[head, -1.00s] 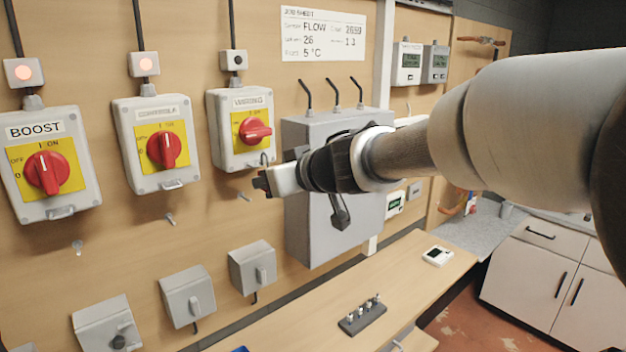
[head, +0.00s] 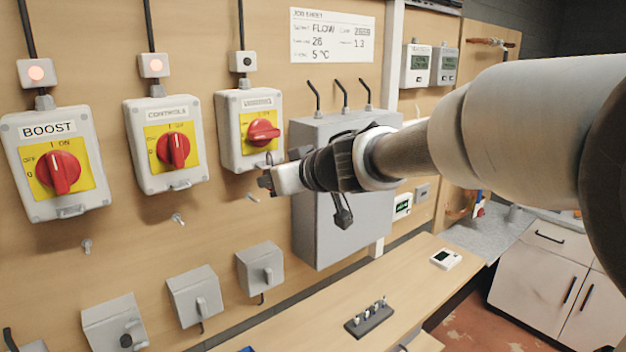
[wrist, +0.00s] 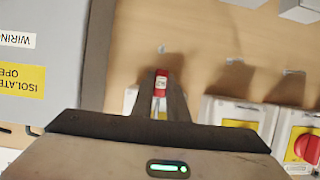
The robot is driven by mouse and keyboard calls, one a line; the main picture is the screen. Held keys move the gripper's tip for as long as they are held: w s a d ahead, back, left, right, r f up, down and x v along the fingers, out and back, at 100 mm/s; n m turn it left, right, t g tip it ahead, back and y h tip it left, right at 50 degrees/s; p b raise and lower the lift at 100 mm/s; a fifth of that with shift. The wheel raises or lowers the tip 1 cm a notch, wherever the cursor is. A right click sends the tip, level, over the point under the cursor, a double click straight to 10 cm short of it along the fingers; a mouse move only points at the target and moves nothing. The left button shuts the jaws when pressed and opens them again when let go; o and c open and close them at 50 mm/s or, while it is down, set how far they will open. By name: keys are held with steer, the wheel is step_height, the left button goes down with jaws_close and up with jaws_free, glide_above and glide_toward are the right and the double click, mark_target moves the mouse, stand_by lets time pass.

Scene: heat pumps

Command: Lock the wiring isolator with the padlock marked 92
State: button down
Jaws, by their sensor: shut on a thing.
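The wiring isolator (head: 230,152) is a pale box on the wall board with a yellow plate and a red knob (head: 263,132), which lies near horizontal. My gripper (head: 267,182) is just below its lower right corner in the head view. In the wrist view my gripper (wrist: 161,92) is shut on a small red padlock (wrist: 161,82) with a pale marking too small to read. Part of the wiring isolator shows behind the fingers (wrist: 132,98). A thin dark loop (head: 269,158) shows by the box's lower edge; I cannot tell whether it is the shackle or whether it touches the isolator.
The boost isolator (head: 58,170) and controls isolator (head: 165,150) stand to the left, their lamps lit; the wiring lamp (head: 242,61) is dark. A large grey box (head: 345,225) is close behind my gripper. Pegs and small grey boxes (head: 262,268) sit below, above the bench (head: 330,300).

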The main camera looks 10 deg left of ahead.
steer(key=shift+w+a, duration=0.3)
steer(key=shift+a, duration=0.15)
stand_by(0.5)
steer(key=shift+f+b, duration=0.8)
steer(key=shift+f, duration=0.45)
stand_by(0.8)
steer(key=c, duration=1.6)
jaws_free()
steer(key=shift+c, duration=0.2)
